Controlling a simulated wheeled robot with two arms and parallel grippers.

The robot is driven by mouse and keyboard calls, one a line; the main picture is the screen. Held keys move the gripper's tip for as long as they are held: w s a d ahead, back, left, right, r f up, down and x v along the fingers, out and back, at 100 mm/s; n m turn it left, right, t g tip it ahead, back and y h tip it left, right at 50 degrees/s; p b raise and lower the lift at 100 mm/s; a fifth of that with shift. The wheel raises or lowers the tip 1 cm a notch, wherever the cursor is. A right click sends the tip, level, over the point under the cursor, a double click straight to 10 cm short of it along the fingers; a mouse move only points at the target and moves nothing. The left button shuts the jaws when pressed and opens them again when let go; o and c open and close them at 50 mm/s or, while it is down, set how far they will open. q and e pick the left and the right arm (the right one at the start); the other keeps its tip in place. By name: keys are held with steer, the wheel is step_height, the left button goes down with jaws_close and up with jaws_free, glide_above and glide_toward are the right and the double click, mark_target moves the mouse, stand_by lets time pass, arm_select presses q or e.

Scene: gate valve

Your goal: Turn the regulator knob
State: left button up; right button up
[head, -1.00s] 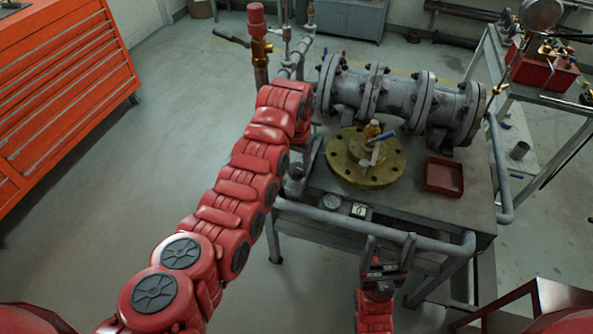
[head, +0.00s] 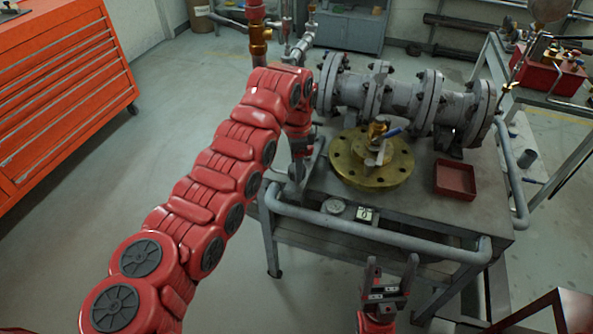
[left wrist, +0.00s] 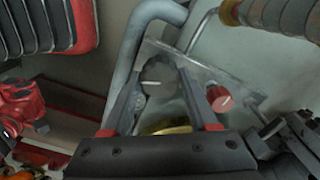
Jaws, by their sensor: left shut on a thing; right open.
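A grey round knob (left wrist: 158,74) with a white pointer line sits on a metal plate (left wrist: 205,72) in the left wrist view. My left gripper's fingers (left wrist: 162,80) are on either side of it and shut on it. In the head view my left gripper (head: 298,178) points down at the left end of the workbench, and the knob is hidden there. A red knob (left wrist: 220,99) with a white mark is just right of the fingers in the left wrist view. My right gripper (head: 390,272) is open and empty in front of the bench.
A flanged grey pipe valve (head: 400,95) lies along the back of the bench (head: 425,205). A brass flange (head: 370,172) with a lever valve and a red tray (head: 455,180) are to the right. A grey rail (head: 380,236) crosses the bench front. Open floor lies left.

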arm_select(q)
steer(key=shift+m+b, duration=0.55)
steer(key=shift+m, duration=1.45)
steer(key=o, duration=1.4)
steer(key=shift+c, duration=0.2)
step_height(320, 180, up, 9)
steer(key=shift+d+r, duration=0.15)
step_height(320, 180, up, 8)
steer(key=p, duration=0.5)
steer(key=shift+r, duration=0.1)
